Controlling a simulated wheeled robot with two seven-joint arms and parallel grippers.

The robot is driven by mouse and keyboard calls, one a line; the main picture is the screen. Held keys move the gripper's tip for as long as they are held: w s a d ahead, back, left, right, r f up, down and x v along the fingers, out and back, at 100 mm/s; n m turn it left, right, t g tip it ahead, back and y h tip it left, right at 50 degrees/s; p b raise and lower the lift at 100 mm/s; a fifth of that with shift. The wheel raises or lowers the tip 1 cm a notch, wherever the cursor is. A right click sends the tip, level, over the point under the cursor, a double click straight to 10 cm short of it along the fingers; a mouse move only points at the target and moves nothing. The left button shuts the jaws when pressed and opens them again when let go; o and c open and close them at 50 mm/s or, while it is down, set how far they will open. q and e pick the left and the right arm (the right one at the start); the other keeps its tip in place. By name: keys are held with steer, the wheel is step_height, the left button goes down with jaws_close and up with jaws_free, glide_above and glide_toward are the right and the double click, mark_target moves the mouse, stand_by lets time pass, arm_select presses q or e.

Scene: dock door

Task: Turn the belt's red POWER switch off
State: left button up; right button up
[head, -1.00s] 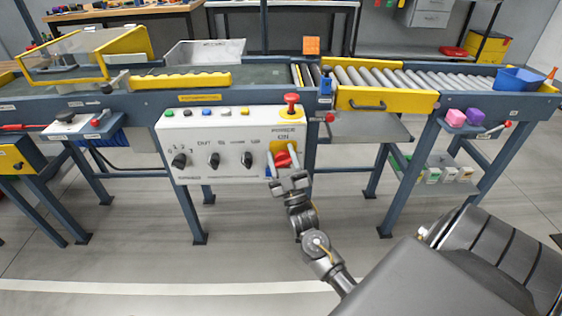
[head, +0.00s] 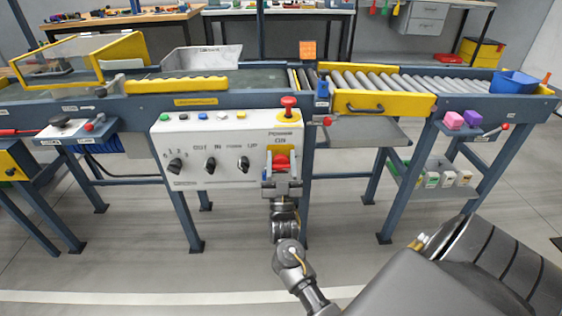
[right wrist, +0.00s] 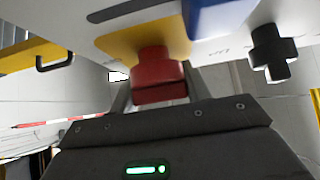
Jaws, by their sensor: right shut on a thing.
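The red POWER switch (head: 281,160) sits on a yellow plate at the right end of the white control panel (head: 222,184), under the words POWER and ON. My right gripper (head: 282,167) is in front of it, its fingers on either side of the red handle and shut on it. In the right wrist view the red switch (right wrist: 157,76) stands out from its yellow plate, just beyond the dark gripper body. The gripper hides the lower part of the switch and any label there. My left gripper is not in view.
A red mushroom button (head: 289,101) sits above the switch. Black knobs, such as the nearest one (head: 243,164), and small coloured buttons line the panel. A blue table leg (head: 307,200) stands right of it. The floor in front is clear.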

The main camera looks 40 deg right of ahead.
steer(key=o, duration=0.7)
steer(key=v, duration=1)
steer(key=shift+s+a+f, duration=0.15)
steer(key=shift+s+f, duration=0.05)
steer(key=shift+f, duration=0.15)
